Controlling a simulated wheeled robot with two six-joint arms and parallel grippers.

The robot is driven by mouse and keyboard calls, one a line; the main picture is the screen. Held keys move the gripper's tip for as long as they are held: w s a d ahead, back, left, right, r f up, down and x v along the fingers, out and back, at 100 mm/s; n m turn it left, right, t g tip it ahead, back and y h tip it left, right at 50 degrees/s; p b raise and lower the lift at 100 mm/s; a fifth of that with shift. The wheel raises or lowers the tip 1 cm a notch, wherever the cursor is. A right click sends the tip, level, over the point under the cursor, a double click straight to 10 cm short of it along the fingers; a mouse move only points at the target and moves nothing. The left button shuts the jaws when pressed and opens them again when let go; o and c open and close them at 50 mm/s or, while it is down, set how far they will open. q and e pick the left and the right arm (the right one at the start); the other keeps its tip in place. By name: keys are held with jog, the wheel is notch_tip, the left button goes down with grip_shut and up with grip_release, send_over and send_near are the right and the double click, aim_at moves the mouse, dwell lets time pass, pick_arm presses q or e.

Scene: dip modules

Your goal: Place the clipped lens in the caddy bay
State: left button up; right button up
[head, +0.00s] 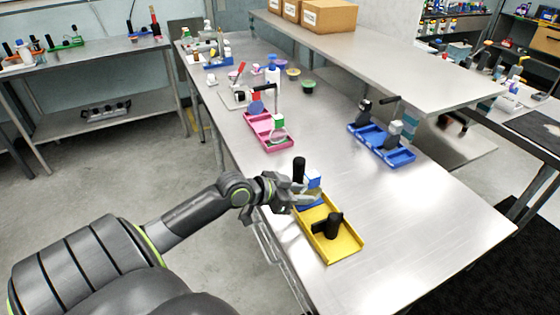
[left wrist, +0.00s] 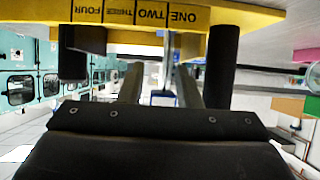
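The yellow caddy (head: 347,251) stands near the table's front edge; its wall in the left wrist view (left wrist: 230,12) reads ONE, TWO, THREE, FOUR, upside down. My left gripper (head: 302,194) is at the caddy's far-left end, fingers apart. A blue-and-white block (head: 314,180), seemingly the lens clip, stands beside the fingers. In the left wrist view a thin pale edge-on piece (left wrist: 168,58), perhaps the lens, lies between the gripper's fingertips (left wrist: 160,75), with visible gaps. I cannot tell its bay. A black cylinder (head: 299,168) stands behind the gripper. My right gripper is out of view.
A black part with a side stub (head: 328,226) sits at the caddy's near end. A pink caddy (head: 262,133) and a blue caddy (head: 402,158) with similar parts stand farther back. The metal table (head: 430,215) is clear to the right. A raised shelf (head: 390,55) runs behind.

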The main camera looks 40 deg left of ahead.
pick_arm(q)
jog(key=v, duration=0.8)
jog(key=shift+p, duration=0.3)
